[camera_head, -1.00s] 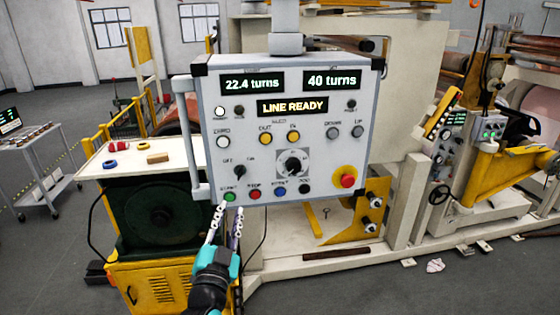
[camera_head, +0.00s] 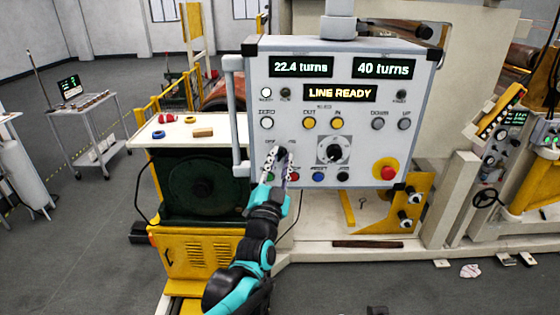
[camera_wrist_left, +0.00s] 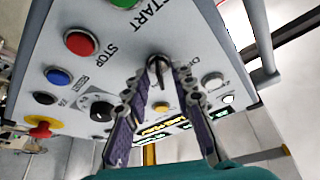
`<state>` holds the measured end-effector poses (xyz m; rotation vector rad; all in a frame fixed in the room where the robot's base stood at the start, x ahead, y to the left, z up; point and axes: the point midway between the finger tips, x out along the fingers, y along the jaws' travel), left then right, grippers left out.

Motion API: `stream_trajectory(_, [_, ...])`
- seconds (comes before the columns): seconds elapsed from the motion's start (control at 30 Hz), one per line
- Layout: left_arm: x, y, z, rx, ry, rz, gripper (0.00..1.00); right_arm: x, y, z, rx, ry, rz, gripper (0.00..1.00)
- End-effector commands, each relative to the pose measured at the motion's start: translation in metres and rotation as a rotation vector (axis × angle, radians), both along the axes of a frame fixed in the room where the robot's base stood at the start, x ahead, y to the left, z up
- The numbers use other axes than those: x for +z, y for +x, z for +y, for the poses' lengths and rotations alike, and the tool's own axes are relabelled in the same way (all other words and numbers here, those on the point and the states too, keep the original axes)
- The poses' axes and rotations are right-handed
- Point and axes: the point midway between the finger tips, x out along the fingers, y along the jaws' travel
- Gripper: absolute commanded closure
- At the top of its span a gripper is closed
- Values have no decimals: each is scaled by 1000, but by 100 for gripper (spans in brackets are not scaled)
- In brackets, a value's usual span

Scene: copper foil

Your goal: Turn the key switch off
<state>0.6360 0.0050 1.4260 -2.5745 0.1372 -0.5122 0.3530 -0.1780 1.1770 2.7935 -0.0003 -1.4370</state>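The key switch (camera_head: 282,152) is a small dark switch on the lower left of the grey control panel (camera_head: 375,150), with OFF and ON labels above it. It also shows in the left wrist view (camera_wrist_left: 159,66). My left gripper (camera_head: 277,160) is at the panel, partly covering the switch in the head view. In the left wrist view my left gripper (camera_wrist_left: 164,84) is open, with a finger on each side of the key and visible gaps. I cannot tell which label the key points to. My right gripper is not in view.
A red stop button (camera_wrist_left: 80,42) and a green start button (camera_wrist_left: 125,2) lie close to the switch. A round black dial (camera_head: 334,150) is to its right, then a red emergency button (camera_head: 387,172) on yellow. A vertical handle bar (camera_head: 233,115) runs along the panel's left edge.

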Motion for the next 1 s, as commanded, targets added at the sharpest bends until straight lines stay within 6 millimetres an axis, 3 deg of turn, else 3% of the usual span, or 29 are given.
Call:
stream_trajectory(0.07, [0,0,0,0,0,0,75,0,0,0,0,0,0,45])
stream_trajectory(0.2, [0,0,0,0,0,0,100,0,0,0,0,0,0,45])
stream_trajectory(0.67, [0,0,0,0,-29,0,100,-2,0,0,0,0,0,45])
stream_trajectory(1.0, [-1,0,-2,-1,-236,-1,100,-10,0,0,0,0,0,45])
